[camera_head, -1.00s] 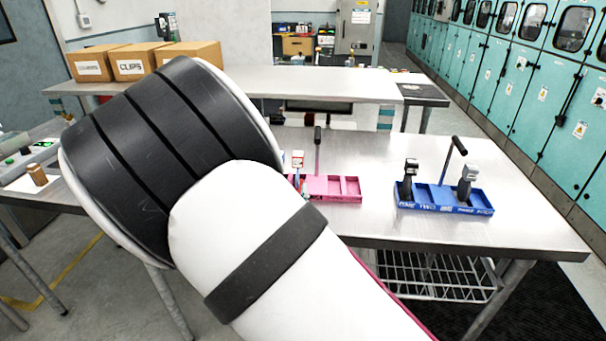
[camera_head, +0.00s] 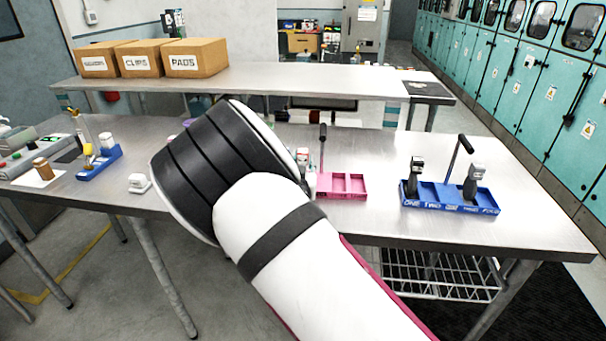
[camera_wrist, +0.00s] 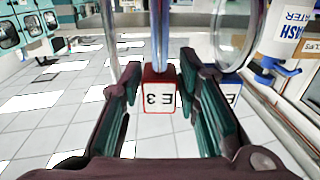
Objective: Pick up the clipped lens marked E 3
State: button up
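In the wrist view, a red block with a white label (camera_wrist: 158,97) reads E 3, shown upside down. It stands between the two fingers of my gripper (camera_wrist: 160,85). The fingers are open, and a gap shows on each side of the block. In the head view my arm hides the gripper. I cannot tell the E 3 piece apart there.
A pink tray (camera_head: 342,194) with a dark handle is right of my arm. A blue tray (camera_head: 448,208) holding dark tools stands further right. Boxes (camera_head: 197,60) sit on the back shelf. A small blue holder (camera_head: 98,163) is on the left table. The bench's right front is clear.

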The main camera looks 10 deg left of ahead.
jog(key=shift+w, duration=0.65)
grip_shut()
